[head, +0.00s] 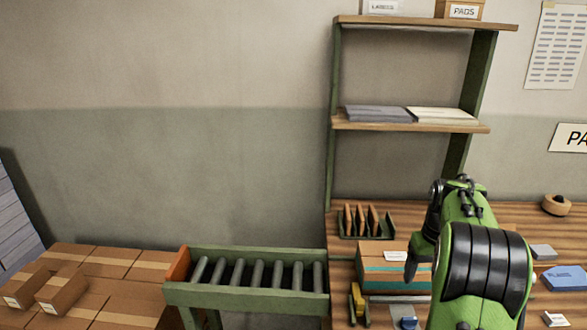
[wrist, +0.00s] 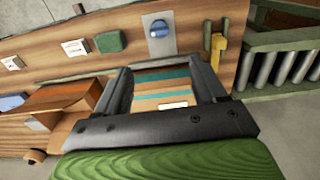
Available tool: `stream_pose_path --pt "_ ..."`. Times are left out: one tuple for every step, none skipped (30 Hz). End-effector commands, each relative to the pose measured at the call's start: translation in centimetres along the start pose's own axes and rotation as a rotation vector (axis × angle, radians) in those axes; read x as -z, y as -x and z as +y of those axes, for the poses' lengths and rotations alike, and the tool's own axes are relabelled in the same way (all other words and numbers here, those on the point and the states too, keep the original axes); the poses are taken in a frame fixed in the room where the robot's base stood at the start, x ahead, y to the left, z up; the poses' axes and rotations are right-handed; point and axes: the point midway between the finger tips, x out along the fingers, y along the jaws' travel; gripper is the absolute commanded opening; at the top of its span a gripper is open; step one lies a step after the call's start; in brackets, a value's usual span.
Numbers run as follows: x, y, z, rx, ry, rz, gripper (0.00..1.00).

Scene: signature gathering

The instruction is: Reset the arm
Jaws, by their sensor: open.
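My green and black arm stands over the right part of the wooden bench in the head view. My gripper (wrist: 164,72) shows in the wrist view, with its two dark fingers apart and nothing between them that it grips. Beyond the fingers lies a cardboard box with a teal stripe (wrist: 160,84); the same box (head: 380,268) sits on the bench in the head view, partly hidden by my arm.
A roller conveyor (head: 250,298) stands left of the bench, beside stacked cartons (head: 105,262). A shelf (head: 410,125) rises behind the bench. A slotted rack (head: 366,222), a yellow-handled tool (head: 357,300), a blue box (head: 565,277) and a tape roll (head: 556,205) lie around my arm.

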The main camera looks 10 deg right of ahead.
Motion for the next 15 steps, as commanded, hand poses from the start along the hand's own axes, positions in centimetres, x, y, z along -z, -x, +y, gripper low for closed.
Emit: stream_pose_path --pt "-0.2 0.7 -0.8 0.0 0.007 0.012 0.7" --pt "-0.5 1.4 -1.6 -0.001 0.014 0.026 0.7" --pt "-1.1 2.6 -3.0 -0.001 0.025 0.048 0.7" --pt "-1.8 3.8 -4.4 -0.001 0.035 0.069 0.7" --pt "-2.6 4.9 -5.9 0.0 0.047 0.093 0.7" --pt "-4.1 6.3 -8.0 0.002 0.064 0.125 0.7" --pt "-5.3 7.2 -9.5 0.004 0.076 0.15 0.7" --pt "-6.6 8.0 -10.9 0.007 0.09 0.173 0.7" --pt "-8.4 8.9 -12.6 0.011 0.106 0.207 0.7" --pt "-9.9 9.4 -13.7 0.014 0.121 0.23 0.7" --pt "-11.4 9.8 -14.8 0.018 0.135 0.254 0.7" --pt "-13.4 10.2 -16.1 0.023 0.152 0.286 0.7" --pt "-15.0 10.3 -16.9 0.027 0.166 0.309 0.7" --pt "-16.6 10.3 -17.6 0.032 0.18 0.332 0.7" --pt "-18.6 10.1 -18.4 0.038 0.199 0.363 0.7"
